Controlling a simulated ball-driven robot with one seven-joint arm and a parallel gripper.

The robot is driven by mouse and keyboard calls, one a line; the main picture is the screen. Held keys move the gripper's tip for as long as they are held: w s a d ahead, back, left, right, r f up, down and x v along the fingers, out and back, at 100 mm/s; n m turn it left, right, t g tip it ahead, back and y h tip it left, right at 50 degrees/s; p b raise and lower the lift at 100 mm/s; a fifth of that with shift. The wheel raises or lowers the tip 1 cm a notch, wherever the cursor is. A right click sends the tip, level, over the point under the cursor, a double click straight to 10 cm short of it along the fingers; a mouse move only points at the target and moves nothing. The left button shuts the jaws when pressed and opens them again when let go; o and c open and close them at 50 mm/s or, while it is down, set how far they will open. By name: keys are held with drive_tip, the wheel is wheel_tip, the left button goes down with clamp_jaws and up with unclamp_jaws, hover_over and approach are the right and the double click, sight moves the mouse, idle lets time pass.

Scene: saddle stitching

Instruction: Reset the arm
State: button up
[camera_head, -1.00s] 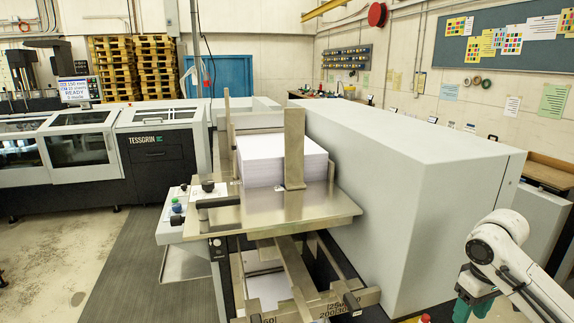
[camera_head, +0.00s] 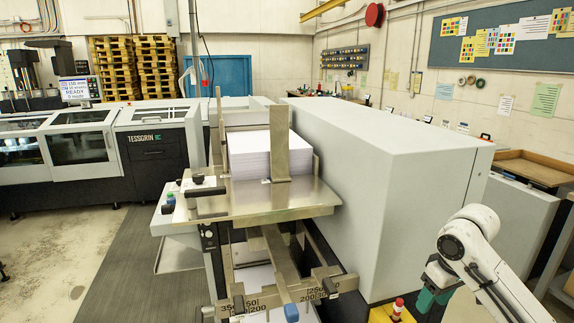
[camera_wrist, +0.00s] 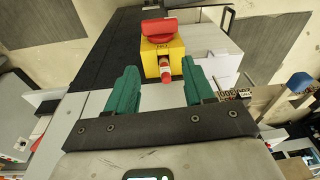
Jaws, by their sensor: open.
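My gripper shows in the wrist view (camera_wrist: 157,88) with its two green fingers spread apart and nothing between the tips. In the head view my arm is at the lower right, and the green fingers (camera_head: 432,298) hang below its wrist, beside the front end of the large grey housing (camera_head: 400,170). Beyond the fingers in the wrist view is a yellow box (camera_wrist: 153,62) with a red top and a small red-and-white part on its near side. In the head view a small red-and-white part (camera_head: 397,308) stands on yellow just left of my gripper.
A metal feeder table (camera_head: 270,208) holds a white paper stack (camera_head: 250,150) left of the housing. Below it are scaled rails and a blue knob (camera_head: 291,313). The stitching machine (camera_head: 155,150) stands at left.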

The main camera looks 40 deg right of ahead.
drive_tip(key=w+a+f+n+t+y+b, duration=0.15)
drive_tip(key=w+a+t, duration=0.25)
drive_tip(key=w+a, duration=1.25)
drive_tip(key=s+a+f+y, duration=0.2)
drive_tip(key=a+f, duration=0.5)
drive_tip(key=a, duration=0.5)
drive_tip(key=s+a+f+n+g+b, duration=0.1)
drive_tip(key=s+a+f+g, duration=0.1)
drive_tip(key=s+a+f, duration=0.4)
drive_tip(key=s+d+f+g+h, duration=0.1)
drive_tip(key=s+f, duration=0.2)
drive_tip(key=s, duration=0.3)
drive_tip(key=s+d+f+n+g+h, duration=0.1)
drive_tip(key=s+f+h, duration=0.1)
drive_tip(key=s, duration=0.5)
drive_tip(key=shift+s+d+f+g+b, duration=0.3)
drive_tip(key=shift+d+f+b, duration=0.05)
drive_tip(key=shift+f, duration=0.25)
drive_tip(key=shift+n+h, duration=0.25)
